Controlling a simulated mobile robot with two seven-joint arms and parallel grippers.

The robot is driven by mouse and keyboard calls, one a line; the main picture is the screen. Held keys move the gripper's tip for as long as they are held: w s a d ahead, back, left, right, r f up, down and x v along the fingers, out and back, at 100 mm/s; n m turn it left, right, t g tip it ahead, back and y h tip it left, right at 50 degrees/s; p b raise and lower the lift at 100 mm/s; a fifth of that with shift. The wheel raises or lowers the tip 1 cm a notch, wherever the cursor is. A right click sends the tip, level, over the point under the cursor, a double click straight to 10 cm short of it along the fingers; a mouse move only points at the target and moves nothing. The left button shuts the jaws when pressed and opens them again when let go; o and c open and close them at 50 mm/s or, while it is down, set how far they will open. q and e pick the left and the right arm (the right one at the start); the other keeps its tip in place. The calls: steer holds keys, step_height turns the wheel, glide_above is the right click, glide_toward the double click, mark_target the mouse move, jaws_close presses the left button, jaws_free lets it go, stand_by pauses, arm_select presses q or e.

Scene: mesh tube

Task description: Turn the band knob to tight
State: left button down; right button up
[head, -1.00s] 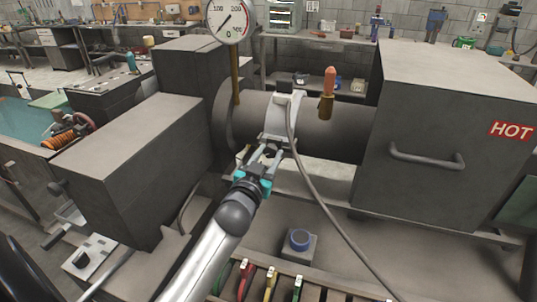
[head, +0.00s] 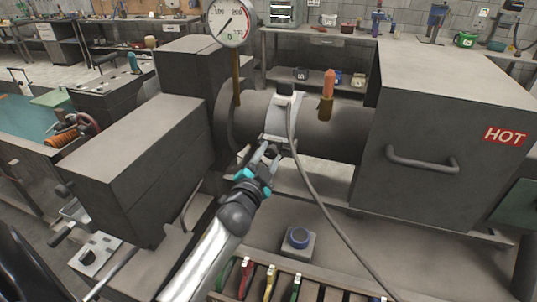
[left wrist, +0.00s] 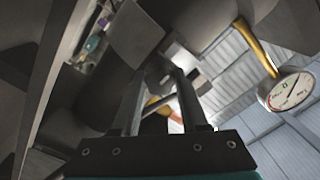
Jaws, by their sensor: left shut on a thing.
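In the left wrist view the two fingers (left wrist: 158,80) stand either side of a dark rounded part, which I take to be the band knob (left wrist: 157,72). The knob is mostly hidden by the fingers in the head view, and its setting cannot be read. My right gripper is not in view.
A dial gauge (head: 231,23) stands on a brass stem left of the band. An orange-tipped brass fitting (head: 328,95) stands to its right. A large box marked HOT (head: 440,140) is at right, grey blocks (head: 135,150) at left.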

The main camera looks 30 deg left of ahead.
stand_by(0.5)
arm_select(q)
steer(key=shift+c, duration=2.1)
jaws_free()
steer(key=v, duration=1.5)
steer(key=shift+b, duration=0.3)
steer(key=shift+s, duration=0.2)
